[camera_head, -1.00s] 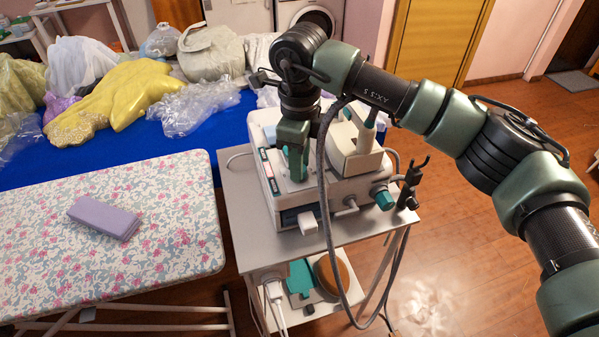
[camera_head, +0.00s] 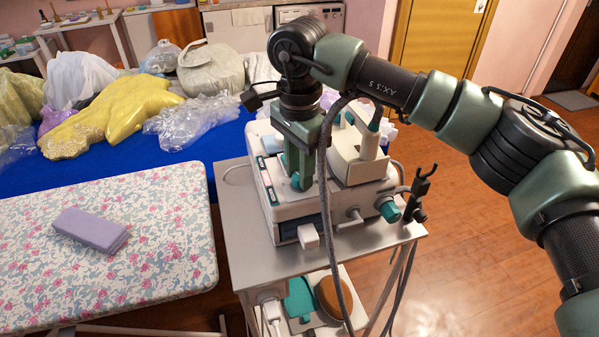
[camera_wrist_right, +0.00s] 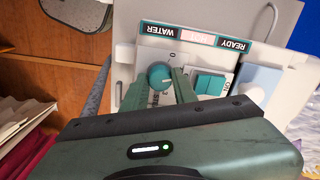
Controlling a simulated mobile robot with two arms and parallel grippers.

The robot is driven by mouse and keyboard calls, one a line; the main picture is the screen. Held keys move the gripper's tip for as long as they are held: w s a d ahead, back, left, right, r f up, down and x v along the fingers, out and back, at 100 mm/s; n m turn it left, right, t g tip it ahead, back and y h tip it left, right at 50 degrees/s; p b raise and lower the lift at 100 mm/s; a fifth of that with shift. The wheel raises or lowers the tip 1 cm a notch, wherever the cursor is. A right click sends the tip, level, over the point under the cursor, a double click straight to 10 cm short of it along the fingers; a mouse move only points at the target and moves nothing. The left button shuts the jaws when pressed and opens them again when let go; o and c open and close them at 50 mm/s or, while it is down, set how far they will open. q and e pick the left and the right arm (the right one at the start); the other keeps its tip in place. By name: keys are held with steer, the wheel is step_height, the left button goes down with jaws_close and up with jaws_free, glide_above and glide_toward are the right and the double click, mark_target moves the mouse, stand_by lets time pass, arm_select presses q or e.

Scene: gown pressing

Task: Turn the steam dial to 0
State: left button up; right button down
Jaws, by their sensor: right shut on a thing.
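The white steam unit (camera_head: 340,205) stands on a grey cart. My right gripper (camera_head: 300,183) points down at its top panel. In the right wrist view, the round teal steam dial (camera_wrist_right: 160,75) shows between the two green fingertips (camera_wrist_right: 164,87). The gripper is shut on the dial. A small 0 mark is printed on the panel just above the dial. A pale line shows on the dial's face; its exact setting is hard to read. In the head view, the gripper hides the dial. My left gripper is in neither view.
A teal rocker switch (camera_wrist_right: 209,83) sits right beside the dial, under the WATER and READY labels. An iron (camera_head: 362,158) rests on the unit, with a grey hose hanging close to my gripper. A floral ironing board (camera_head: 140,275) with a folded lilac cloth (camera_head: 92,229) is at left.

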steer(key=n, duration=0.4)
steer(key=shift+r+n, duration=0.1)
steer(key=shift+n, duration=2.7)
steer(key=shift+w, duration=0.1)
steer(key=c, duration=1.1)
jaws_free()
steer(key=shift+r+b, duration=0.55)
steer(key=shift+r, duration=3.35)
